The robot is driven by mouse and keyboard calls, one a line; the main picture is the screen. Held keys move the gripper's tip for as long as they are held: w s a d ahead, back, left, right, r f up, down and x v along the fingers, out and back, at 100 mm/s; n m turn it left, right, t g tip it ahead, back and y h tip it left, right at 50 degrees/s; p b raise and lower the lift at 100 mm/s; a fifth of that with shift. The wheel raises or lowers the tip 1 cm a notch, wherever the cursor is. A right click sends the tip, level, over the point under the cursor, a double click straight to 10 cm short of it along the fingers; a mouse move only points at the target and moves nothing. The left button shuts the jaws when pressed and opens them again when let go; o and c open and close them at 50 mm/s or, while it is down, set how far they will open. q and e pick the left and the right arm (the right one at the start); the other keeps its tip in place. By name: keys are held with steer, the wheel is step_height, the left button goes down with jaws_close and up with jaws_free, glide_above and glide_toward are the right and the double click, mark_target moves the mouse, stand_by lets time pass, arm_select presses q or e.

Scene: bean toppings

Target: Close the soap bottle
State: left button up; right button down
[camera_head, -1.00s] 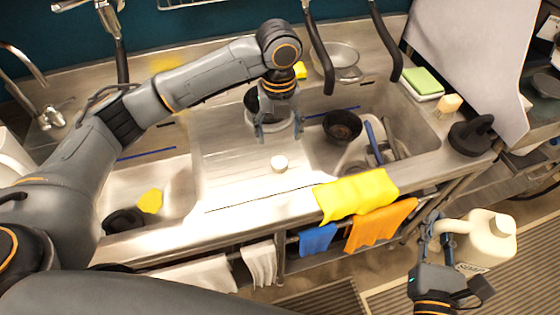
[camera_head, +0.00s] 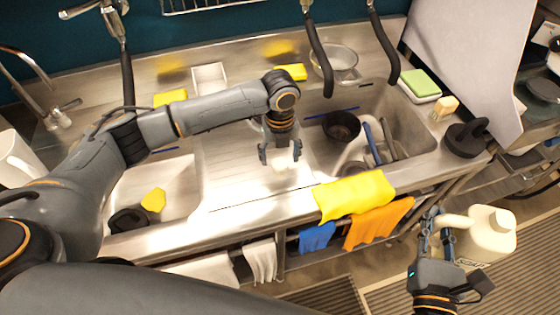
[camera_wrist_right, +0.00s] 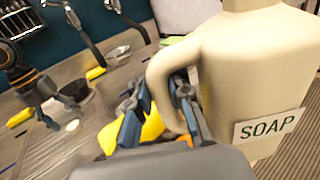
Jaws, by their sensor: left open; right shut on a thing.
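The cream soap bottle (camera_head: 489,240) is held at the lower right of the head view, upright or nearly so. My right gripper (camera_head: 436,226) is shut on its handle. In the right wrist view, the bottle (camera_wrist_right: 240,75) shows its handle between my right fingers (camera_wrist_right: 163,95) and a SOAP label; its top is out of frame there. A small white cap (camera_head: 281,166) lies on the steel drainboard. My left gripper (camera_head: 281,153) is open and points down over the cap, with a finger to either side in the picture. I cannot tell whether it touches the cap.
The drainboard (camera_head: 225,185) around the cap is clear, with sink basins on both sides. A dark pot (camera_head: 342,126) stands in the right basin. A yellow cloth (camera_head: 355,195) and an orange cloth (camera_head: 378,222) hang over the front. Black hoses (camera_head: 318,55) hang above.

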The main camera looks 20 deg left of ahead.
arm_select(q)
step_height(320, 180, down, 2)
arm_select(e)
steer(key=shift+w+r, duration=0.1)
steer(key=shift+r, duration=0.25)
arm_select(q)
steer(key=c, duration=0.8)
steer(key=shift+r, duration=0.1)
arm_select(e)
steer(key=shift+f, duration=0.1)
